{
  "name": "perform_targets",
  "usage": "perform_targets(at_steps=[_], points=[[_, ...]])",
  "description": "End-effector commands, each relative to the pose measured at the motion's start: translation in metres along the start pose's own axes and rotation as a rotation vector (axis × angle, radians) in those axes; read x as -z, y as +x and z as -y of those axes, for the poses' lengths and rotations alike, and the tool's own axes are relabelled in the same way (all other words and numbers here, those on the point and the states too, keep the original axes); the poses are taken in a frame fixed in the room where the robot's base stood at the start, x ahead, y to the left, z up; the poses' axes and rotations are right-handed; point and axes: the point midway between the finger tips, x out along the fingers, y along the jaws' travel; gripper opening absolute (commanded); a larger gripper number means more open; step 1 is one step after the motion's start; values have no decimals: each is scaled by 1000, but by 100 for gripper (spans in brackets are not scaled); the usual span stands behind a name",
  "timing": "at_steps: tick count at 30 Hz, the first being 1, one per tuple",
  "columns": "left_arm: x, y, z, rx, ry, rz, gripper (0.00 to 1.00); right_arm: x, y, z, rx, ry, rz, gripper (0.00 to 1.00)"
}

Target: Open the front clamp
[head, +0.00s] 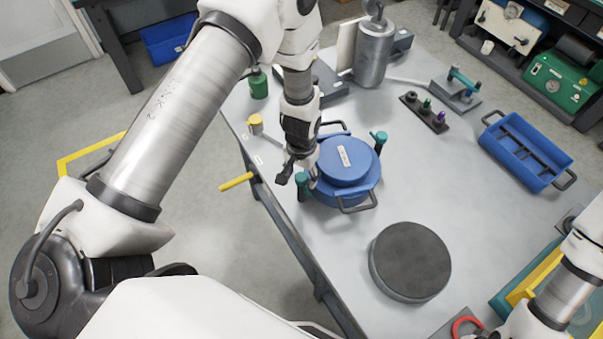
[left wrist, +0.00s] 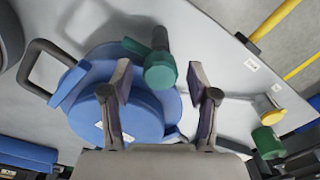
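A blue round vessel (head: 347,168) with a labelled blue lid and dark loop handles stands on the grey table (head: 450,210). A teal clamp (head: 302,186) stands upright at its near left rim. Another teal clamp (head: 379,139) is on the far right rim. My left gripper (head: 287,172) is beside the near clamp, at the vessel's left. In the left wrist view, the gripper's fingers (left wrist: 161,85) are apart, with the teal clamp's knob (left wrist: 160,70) in line with the gap; contact cannot be seen. My right arm shows at the lower right, its fingers out of frame.
A dark round disc (head: 410,261) lies in front of the vessel. A blue tray (head: 526,150) is at the right, a metal cylinder (head: 373,55) at the back. A yellow bar (head: 236,182) sticks out from the table's left edge.

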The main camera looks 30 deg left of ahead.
Motion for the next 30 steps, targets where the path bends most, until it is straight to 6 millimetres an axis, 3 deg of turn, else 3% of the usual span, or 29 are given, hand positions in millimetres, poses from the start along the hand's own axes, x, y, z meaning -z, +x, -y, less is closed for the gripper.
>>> perform_targets(at_steps=[8,20,30], points=[[0,-5,0,0,-1,0,60,0,-4,0,0,0,0,40],[0,-72,0,0,-1,-1,60,0,-55,0,0,0,0,40],[0,-70,0,0,-1,0,60,0,-52,0,0,0,0,40]])
